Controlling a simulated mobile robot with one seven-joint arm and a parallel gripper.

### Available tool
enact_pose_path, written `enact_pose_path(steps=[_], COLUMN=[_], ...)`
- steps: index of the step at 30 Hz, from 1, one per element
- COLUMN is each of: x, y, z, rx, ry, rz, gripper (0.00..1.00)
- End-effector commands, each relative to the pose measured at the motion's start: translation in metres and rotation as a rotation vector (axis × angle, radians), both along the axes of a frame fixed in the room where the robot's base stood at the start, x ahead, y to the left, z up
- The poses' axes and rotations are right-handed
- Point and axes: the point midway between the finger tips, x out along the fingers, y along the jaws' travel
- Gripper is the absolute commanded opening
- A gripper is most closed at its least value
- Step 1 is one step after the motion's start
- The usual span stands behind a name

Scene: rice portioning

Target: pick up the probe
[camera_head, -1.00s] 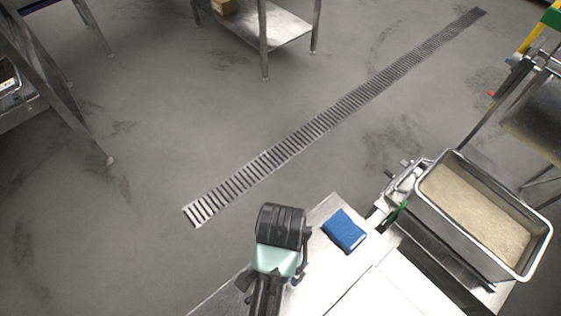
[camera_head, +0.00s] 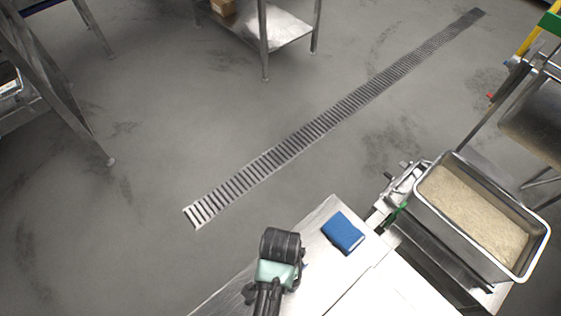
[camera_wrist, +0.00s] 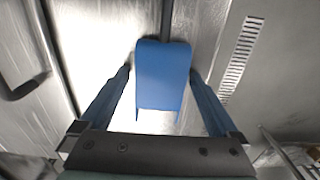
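A blue block-shaped piece with a dark stem above it, which I take to be the probe (camera_wrist: 163,75), shows in the middle of the wrist view. My gripper (camera_wrist: 160,72) has its two blue fingers apart, one on each side of this piece. A narrow gap shows at the left fingertip; contact on the right is unclear. In the head view my wrist (camera_head: 279,262) is over the near part of the steel table (camera_head: 322,222). It hides the fingers and most of what lies beneath them.
A blue sponge-like block (camera_head: 343,233) lies on the table right of my wrist. A deep metal pan of rice (camera_head: 424,209) stands at the right. A steel shelf table (camera_head: 284,28) stands at the back. The floor around the drain grate (camera_head: 300,139) is clear.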

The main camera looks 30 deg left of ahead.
Motion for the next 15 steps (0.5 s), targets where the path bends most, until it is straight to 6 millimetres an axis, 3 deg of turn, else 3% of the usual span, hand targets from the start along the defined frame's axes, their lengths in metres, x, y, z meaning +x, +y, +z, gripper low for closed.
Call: enact_pose_path(steps=[2, 13, 15], x=[0.0001, 0.0001, 0.0002], y=[0.0001, 0.0000, 0.0000], z=[0.0002, 0.0004, 0.0007], rx=[0.000, 0.000, 0.000], ry=[0.000, 0.000, 0.000], rz=[0.000, 0.000, 0.000], gripper=[0.80, 0.14, 0.14])
